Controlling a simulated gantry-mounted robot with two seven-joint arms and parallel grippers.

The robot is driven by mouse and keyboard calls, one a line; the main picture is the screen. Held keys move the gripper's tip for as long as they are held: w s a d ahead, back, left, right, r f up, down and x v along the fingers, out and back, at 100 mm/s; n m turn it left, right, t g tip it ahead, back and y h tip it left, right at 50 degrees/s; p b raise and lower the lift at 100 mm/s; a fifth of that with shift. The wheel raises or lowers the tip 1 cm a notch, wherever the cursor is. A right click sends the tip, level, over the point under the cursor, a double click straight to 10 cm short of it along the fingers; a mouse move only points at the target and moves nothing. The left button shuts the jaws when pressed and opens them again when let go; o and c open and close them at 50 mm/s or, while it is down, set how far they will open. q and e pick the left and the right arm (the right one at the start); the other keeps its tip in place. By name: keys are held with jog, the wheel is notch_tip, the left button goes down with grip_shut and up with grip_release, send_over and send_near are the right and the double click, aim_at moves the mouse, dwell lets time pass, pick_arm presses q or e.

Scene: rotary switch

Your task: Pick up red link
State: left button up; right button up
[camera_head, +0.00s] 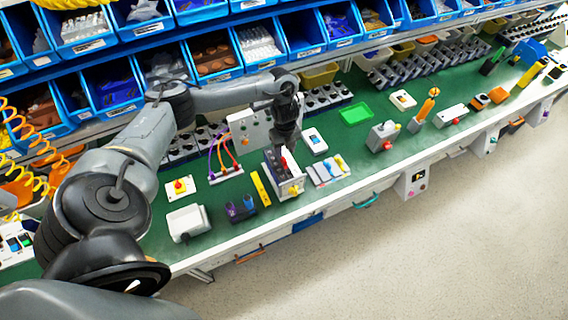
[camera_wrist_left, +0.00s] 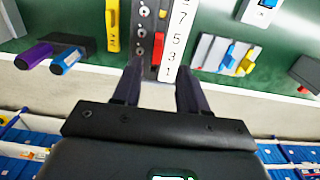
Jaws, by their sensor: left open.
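A small red link (camera_wrist_left: 154,70) shows at the near end of a dark strip on a white panel numbered 7, 5, 3, 1 (camera_wrist_left: 179,42) in the left wrist view. My left gripper (camera_wrist_left: 157,74) is open, with one finger on either side of the red piece in that view and nothing clearly held. Whether the fingers touch it cannot be told. In the head view my left gripper (camera_head: 288,140) points down above the far part of the same panel unit (camera_head: 283,176). A red part shows there, partly hidden by the gripper. My right gripper is not in view.
A yellow bar (camera_head: 260,188) and purple and blue pens in a holder (camera_head: 241,208) lie left of the panel. A grey tray with coloured pieces (camera_head: 328,170) is on its right. Blue bins (camera_head: 210,58) line the back.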

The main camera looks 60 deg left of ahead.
aim_at(284, 159)
pick_arm(q)
jog(key=shift+s+f+p, duration=0.2)
jog(key=shift+f+p, duration=0.1)
jog(key=shift+f, duration=2.35)
jog(key=shift+c, duration=0.4)
grip_shut()
